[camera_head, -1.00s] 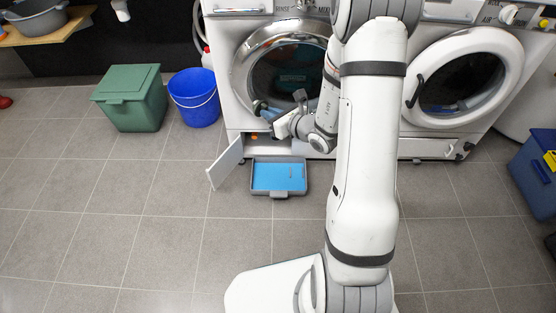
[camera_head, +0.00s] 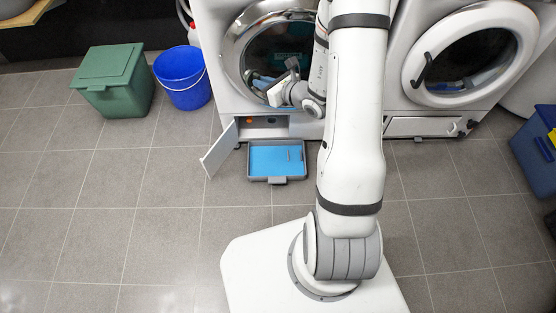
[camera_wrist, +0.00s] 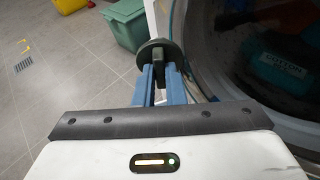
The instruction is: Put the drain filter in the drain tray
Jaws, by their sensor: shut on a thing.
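My gripper (camera_wrist: 165,88) is shut on a dark grey knobbed part, the drain filter (camera_wrist: 160,48), between its blue fingers in the wrist view. In the head view my gripper (camera_head: 266,82) is in front of the left washer's round door, above and apart from the tray. The drain tray (camera_head: 278,180) is grey with a blue inside and sits on the floor below the left washer's hatch. A small grey bar shows inside it.
A white flap (camera_head: 220,150) stands open left of the tray, beside the washer's low opening (camera_head: 262,126). A blue bucket (camera_head: 184,80) and green bin (camera_head: 114,82) stand further left. A blue box (camera_head: 535,150) is at the right. The tiled floor in front is clear.

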